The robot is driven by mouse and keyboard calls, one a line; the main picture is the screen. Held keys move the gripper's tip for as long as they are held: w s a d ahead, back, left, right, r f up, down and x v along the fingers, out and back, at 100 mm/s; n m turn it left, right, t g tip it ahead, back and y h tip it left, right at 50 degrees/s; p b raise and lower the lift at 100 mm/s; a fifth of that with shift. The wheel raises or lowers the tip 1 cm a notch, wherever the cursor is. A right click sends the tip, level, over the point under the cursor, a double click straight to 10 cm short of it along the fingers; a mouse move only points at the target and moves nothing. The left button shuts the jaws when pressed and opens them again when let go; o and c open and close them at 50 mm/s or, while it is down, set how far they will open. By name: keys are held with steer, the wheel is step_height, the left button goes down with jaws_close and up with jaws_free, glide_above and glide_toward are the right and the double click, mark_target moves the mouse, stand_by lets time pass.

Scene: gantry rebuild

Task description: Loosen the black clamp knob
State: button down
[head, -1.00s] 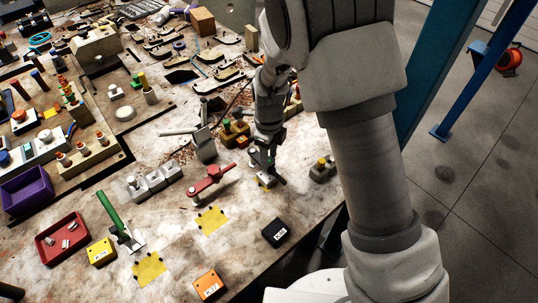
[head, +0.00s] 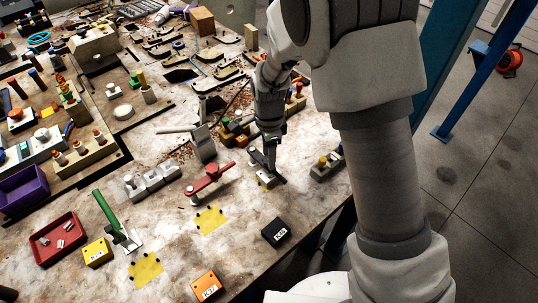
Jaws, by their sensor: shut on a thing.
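My gripper (head: 270,158) points down over a small clamp fixture near the table's front right edge. The fixture has a dark flat bar (head: 278,179) and a pale block with yellow on it (head: 265,181). The fingertips are at the top of the fixture, by the bar, and are shut on a small dark part there, which I take to be the black clamp knob. The fingers mostly hide the knob, and its thread cannot be seen.
A grey block with a yellow knob (head: 323,162) stands close on the right. A black labelled box (head: 276,232) stands in front. Bare tabletop lies between.

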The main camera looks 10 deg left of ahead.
steer(key=n+b, duration=0.1)
steer(key=n, duration=0.4)
steer(key=shift+f+n, duration=0.1)
steer(key=shift+n, duration=0.2)
steer(key=n+b, duration=0.1)
steer(key=n, duration=0.4)
steer(key=shift+n+b, duration=0.3)
steer(key=shift+b, duration=0.05)
steer(key=n, duration=0.5)
steer(key=shift+b, duration=0.3)
steer(key=n, duration=0.4)
steer(key=shift+n, duration=0.4)
steer(key=n+p, duration=0.1)
steer(key=n, duration=0.3)
steer(key=shift+n, duration=0.3)
steer(key=n+p, duration=0.1)
steer(key=n, duration=0.4)
steer(key=shift+s, duration=0.1)
steer(key=n+p, duration=0.3)
steer(key=n, duration=0.2)
steer(key=shift+n, duration=0.4)
steer(key=shift+s+n+p, duration=0.1)
steer(key=shift+n+p, duration=0.9)
steer(key=shift+n, duration=1.3)
steer(key=shift+d+f, duration=0.1)
